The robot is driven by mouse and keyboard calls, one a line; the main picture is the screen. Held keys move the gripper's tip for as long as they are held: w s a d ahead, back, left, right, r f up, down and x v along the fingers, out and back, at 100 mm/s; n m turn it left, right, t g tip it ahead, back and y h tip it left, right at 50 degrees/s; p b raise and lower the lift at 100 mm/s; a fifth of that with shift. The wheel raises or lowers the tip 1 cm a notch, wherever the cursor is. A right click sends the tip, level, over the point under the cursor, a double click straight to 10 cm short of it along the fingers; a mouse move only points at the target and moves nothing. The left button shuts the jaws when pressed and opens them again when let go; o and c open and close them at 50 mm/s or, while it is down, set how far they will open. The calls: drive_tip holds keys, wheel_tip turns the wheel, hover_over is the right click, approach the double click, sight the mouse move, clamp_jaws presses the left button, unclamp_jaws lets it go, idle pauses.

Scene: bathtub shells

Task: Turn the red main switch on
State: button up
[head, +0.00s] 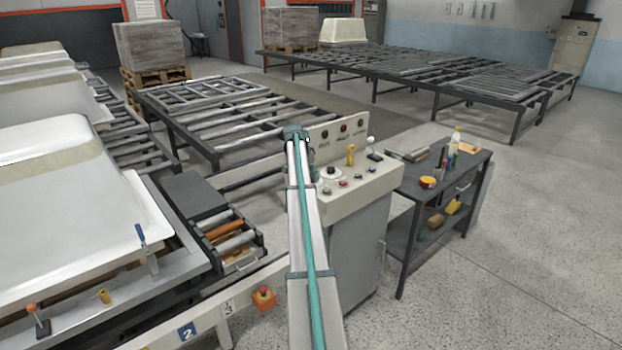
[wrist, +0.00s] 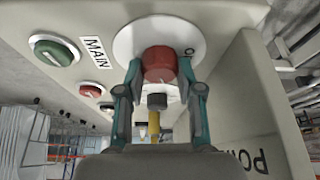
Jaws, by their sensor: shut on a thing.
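The red main switch (wrist: 160,65) is a round red knob on a white disc in the wrist view, beside a label reading MAIN. A small round mark, like an O, shows on the disc at the knob's right. My gripper (wrist: 160,76) is shut on the red switch, with one teal finger on either side of it. The knob's exact turn angle is hard to tell.
A green button (wrist: 54,50) and smaller buttons lie left of the switch. A black knob (wrist: 157,101) and a yellow lever (head: 350,154) stand on the same panel. The upright back panel (wrist: 240,105) rises close by. A dark workbench (head: 440,185) stands right of the cabinet.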

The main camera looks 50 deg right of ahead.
drive_tip(key=shift+w+m+g+b, duration=0.1)
drive_tip(key=shift+m+g+b, duration=0.45)
drive_tip(key=shift+m, duration=1.05)
drive_tip(key=o, duration=1.1)
drive_tip(key=shift+o, duration=0.2)
drive_tip(key=shift+r, duration=0.1)
drive_tip(key=v, duration=1.1)
drive_tip(key=shift+w+r, duration=0.15)
drive_tip(key=shift+r, duration=0.25)
